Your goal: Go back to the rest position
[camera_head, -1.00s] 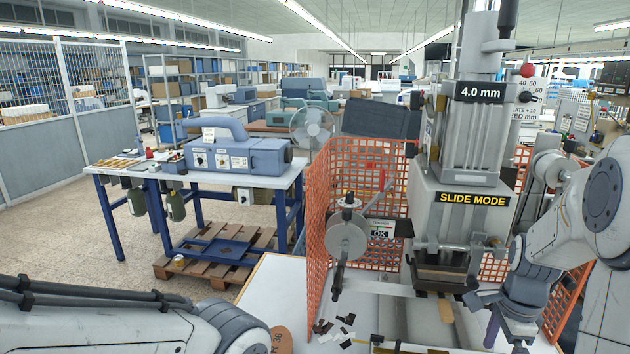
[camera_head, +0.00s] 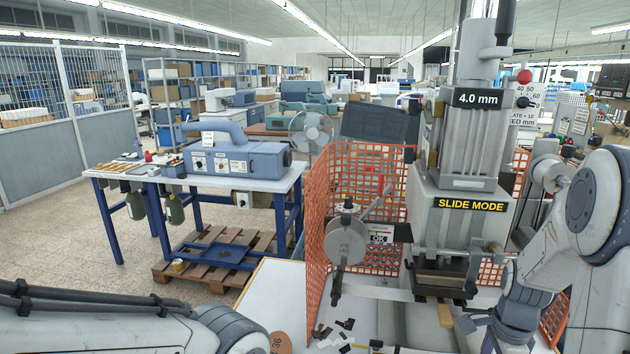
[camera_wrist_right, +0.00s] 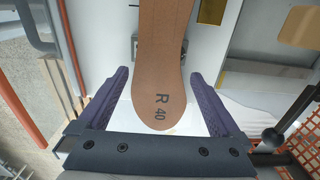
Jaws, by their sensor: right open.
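My right gripper (camera_wrist_right: 158,100) is open in the right wrist view, with its two purple fingers spread wide. A brown insole (camera_wrist_right: 162,60) marked "R 40" lies between and beyond the fingers, with a gap on both sides. In the head view, the right arm's dark wrist (camera_head: 515,308) hangs at the lower right, beside the stamping press (camera_head: 462,225); its fingertips are not clear there. My left arm shows at the lower left, but its gripper is outside the picture.
An orange mesh guard (camera_head: 318,220) stands around the press. A handwheel (camera_head: 345,241) with a lever is at its left. Dark scraps (camera_head: 322,332) and a brown piece marked "36" (camera_head: 281,343) lie on the white table (camera_head: 270,285). A blue machine (camera_head: 238,160) stands on a bench behind.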

